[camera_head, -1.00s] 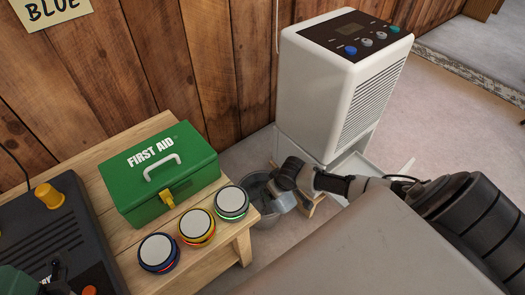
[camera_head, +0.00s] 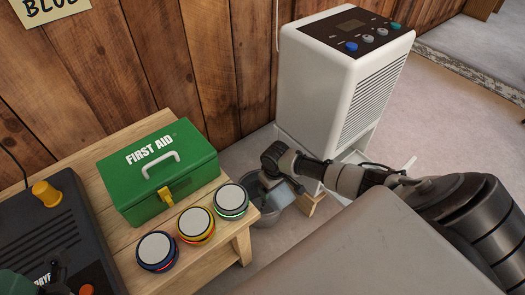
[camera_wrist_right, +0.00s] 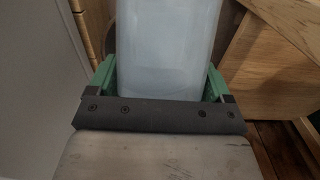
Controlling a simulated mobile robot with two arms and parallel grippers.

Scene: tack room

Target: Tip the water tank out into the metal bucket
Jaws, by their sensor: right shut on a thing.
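My right gripper (camera_head: 276,178) is at the metal bucket (camera_head: 264,217), which stands on the floor between the wooden bench and the white dehumidifier (camera_head: 345,75). It is shut on the pale translucent water tank (camera_wrist_right: 165,45), with a green finger on each side in the wrist view. In the head view the tank (camera_head: 279,196) is tilted over the bucket's opening, partly hidden by my wrist. I cannot see whether water is pouring. A dark and green shape at the bottom left corner may be my left gripper (camera_head: 55,277); its jaws are unclear.
The wooden bench (camera_head: 238,243) holds a green first aid box (camera_head: 160,172), three round buttons (camera_head: 196,223) and a black case with orange knobs (camera_head: 45,235). The bench edge is close beside the bucket. Open floor lies right of the dehumidifier.

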